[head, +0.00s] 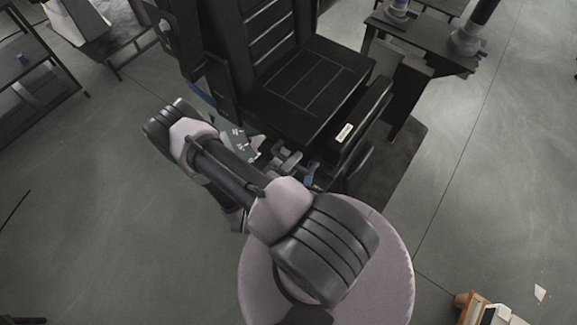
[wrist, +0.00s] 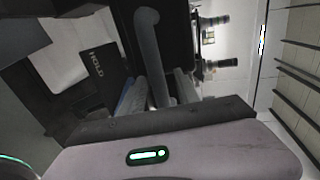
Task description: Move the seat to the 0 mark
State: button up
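The black seat (head: 310,90) with a ribbed backrest stands at the top centre of the head view. My gripper (head: 290,162) is low at the seat's front, partly hidden by my arm. In the wrist view a grey bent bar (wrist: 152,55) runs down between the fingers of my gripper (wrist: 158,92). I cannot tell whether the fingers press on it. A dark panel (wrist: 97,65) with upside-down white lettering is beside it.
A black side box with a pale label (head: 345,132) lies along the seat's right. A dark table (head: 420,40) with metal parts stands at the upper right. A shelf rack (head: 40,85) is at the far left. A wooden box (head: 480,308) is at the lower right.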

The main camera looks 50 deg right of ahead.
jog(key=p+v, duration=0.2)
jog(key=v, duration=1.5)
jog(key=shift+a, duration=0.1)
